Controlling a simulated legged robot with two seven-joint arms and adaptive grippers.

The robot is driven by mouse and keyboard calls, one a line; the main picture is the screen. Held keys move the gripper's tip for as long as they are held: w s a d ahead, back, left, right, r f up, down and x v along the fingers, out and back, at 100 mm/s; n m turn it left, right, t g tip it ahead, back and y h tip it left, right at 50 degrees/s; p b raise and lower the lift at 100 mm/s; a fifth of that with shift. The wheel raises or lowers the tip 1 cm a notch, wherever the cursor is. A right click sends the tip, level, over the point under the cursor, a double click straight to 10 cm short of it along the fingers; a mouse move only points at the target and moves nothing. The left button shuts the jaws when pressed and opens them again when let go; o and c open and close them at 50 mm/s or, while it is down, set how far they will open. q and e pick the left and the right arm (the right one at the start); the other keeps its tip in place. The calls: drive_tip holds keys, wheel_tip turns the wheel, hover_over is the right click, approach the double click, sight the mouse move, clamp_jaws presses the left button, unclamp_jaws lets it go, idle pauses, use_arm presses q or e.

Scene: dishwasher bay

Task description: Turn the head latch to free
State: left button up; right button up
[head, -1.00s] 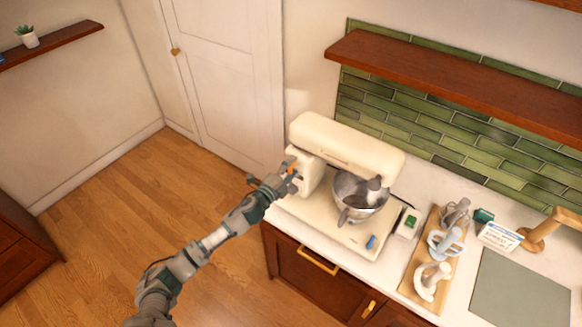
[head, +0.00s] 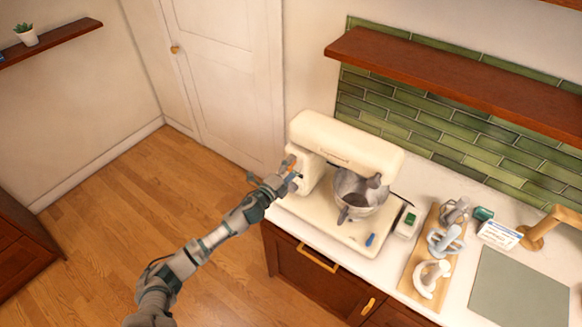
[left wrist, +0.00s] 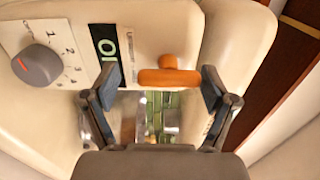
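The cream stand mixer (head: 345,143) stands on the counter with its head down over a metal bowl (head: 352,190). The orange head latch (left wrist: 170,77) is on the mixer's side; in the left wrist view its bar lies about level with a short stub above it. A little orange also shows in the head view (head: 291,164). My left gripper (head: 287,176) is at the mixer's left side. In the left wrist view its fingers (left wrist: 158,88) are spread, one on each side of the latch, with gaps visible. My right gripper is out of view.
A grey speed knob (left wrist: 37,65) with a red mark sits left of the latch. A wooden board (head: 433,258) with several mixer attachments lies right of the mixer, near a grey mat (head: 520,290). A wooden shelf (head: 450,85) overhangs behind.

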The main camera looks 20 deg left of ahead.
use_arm(q)
drive_tip(key=shift+r, duration=0.15)
drive_tip(key=shift+s+a, duration=0.1)
drive_tip(key=shift+s, duration=0.1)
drive_tip(key=v, duration=1.1)
drive_tip(key=shift+s+a, duration=0.2)
